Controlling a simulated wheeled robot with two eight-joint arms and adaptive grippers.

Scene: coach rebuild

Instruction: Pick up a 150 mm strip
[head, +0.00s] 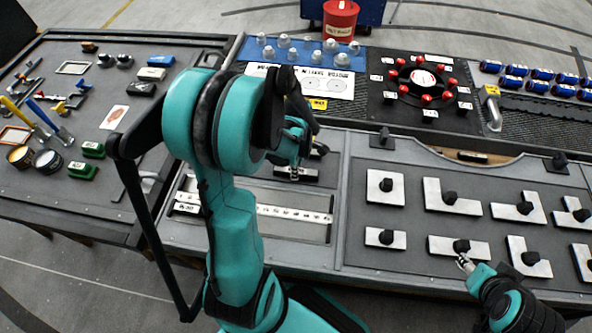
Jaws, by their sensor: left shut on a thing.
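Flat silver metal pieces with black knobs lie in the front right tray. A longer straight strip (440,246) is in its front row, and a shorter straight one (372,237) lies to its left. No length marking is readable on them. My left gripper (295,166) is over the panel left of this tray, partly hidden by my own arm. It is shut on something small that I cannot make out. My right gripper (463,260) is at the near edge of the longer strip, close to its knob; contact and finger opening are unclear.
L-shaped and other plates (532,268) surround the longer strip. A ruler (290,213) lies in a recess below my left gripper. Behind are a black panel with red knobs (386,102), a blue tray (252,50) of fittings and a red bucket (340,22). Tools fill the left bench.

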